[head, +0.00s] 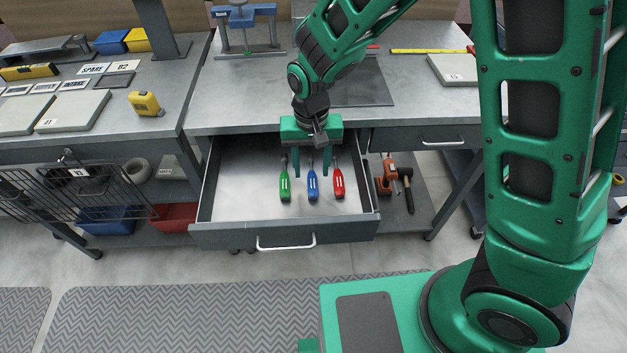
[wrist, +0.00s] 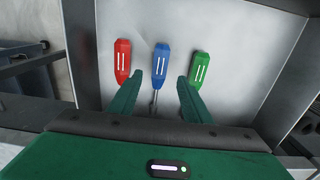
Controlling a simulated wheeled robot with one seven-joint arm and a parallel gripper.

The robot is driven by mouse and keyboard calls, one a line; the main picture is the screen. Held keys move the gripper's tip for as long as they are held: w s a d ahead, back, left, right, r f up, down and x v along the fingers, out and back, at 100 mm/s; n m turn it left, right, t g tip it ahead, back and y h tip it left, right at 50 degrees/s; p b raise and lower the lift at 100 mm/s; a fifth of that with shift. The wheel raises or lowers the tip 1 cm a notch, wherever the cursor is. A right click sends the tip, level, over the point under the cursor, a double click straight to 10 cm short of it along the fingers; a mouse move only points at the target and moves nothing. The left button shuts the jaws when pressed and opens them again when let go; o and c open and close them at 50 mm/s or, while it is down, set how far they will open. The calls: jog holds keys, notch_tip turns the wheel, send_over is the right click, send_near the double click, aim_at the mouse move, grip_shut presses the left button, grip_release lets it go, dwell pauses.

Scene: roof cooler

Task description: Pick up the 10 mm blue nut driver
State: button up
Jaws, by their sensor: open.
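The blue nut driver (head: 312,185) lies in the open drawer (head: 235,205), between a green driver (head: 285,186) on its left and a red driver (head: 338,184) on its right in the head view. My gripper (head: 311,174) is open and points down over the drawer. In the wrist view the blue driver (wrist: 161,62) lies centred between and beyond the two fingertips (wrist: 171,82), with its metal shaft running back between the fingers. The fingers appear apart from it. The red driver (wrist: 122,62) is at left and the green driver (wrist: 200,68) at right.
The drawer's side walls and front panel with its handle (head: 286,243) bound the space. The workbench top (head: 225,95) overhangs the drawer's back. The drawer floor left of the green driver is clear. A shelf with a hammer (head: 406,190) is at right.

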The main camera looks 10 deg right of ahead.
aim_at(312, 179)
jog(key=shift+d+f, duration=0.1)
jog(key=shift+f, duration=1.5)
grip_shut()
jog(key=shift+r, duration=0.15)
